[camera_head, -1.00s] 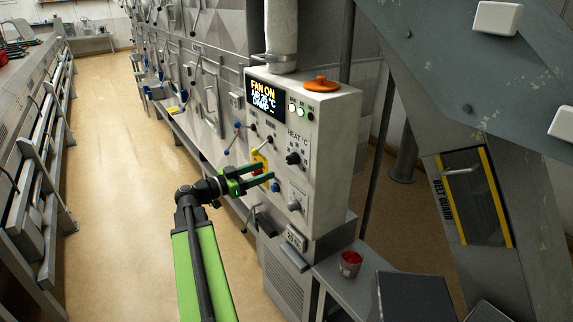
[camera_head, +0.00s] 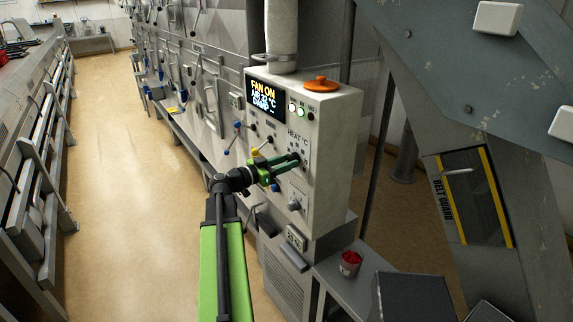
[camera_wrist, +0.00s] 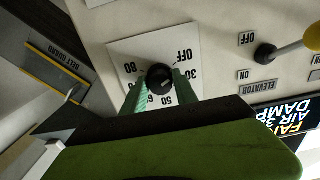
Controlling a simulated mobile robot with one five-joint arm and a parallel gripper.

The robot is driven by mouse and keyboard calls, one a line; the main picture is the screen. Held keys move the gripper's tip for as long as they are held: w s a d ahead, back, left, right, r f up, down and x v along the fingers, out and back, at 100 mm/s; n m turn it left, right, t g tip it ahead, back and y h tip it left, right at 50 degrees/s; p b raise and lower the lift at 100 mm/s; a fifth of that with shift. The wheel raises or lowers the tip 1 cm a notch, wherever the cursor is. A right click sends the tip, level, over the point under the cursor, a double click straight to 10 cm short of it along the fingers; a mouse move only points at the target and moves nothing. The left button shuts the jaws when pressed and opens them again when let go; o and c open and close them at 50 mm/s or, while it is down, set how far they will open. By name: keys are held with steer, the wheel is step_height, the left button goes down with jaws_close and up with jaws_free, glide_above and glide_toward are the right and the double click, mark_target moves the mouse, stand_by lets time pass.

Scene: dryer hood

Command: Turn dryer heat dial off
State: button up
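The black heat dial (camera_wrist: 160,79) sits on a white scale plate (camera_wrist: 128,52) marked OFF and numbers such as 30, 50 and 80. In the wrist view the two green fingers of my gripper (camera_wrist: 159,86) stand on either side of the dial, open, with a narrow gap showing beside it. I cannot tell which mark the dial points to. In the head view my gripper (camera_head: 290,161) is at the HEAT °C plate on the grey control box (camera_head: 330,150) and mostly covers the dial.
The display (camera_head: 265,97) reads FAN ON. A lever with a yellow knob (camera_wrist: 312,38) is beside the dial on the panel. A lower grey knob (camera_head: 294,204) sits below my gripper. A red-filled cup (camera_head: 350,262) stands on the shelf.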

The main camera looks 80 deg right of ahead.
jaws_close()
steer(key=shift+n, duration=0.4)
steer(key=o, duration=0.5)
jaws_free()
steer(key=v, duration=1.7)
steer(key=shift+a, duration=0.25)
steer(key=shift+w, duration=0.2)
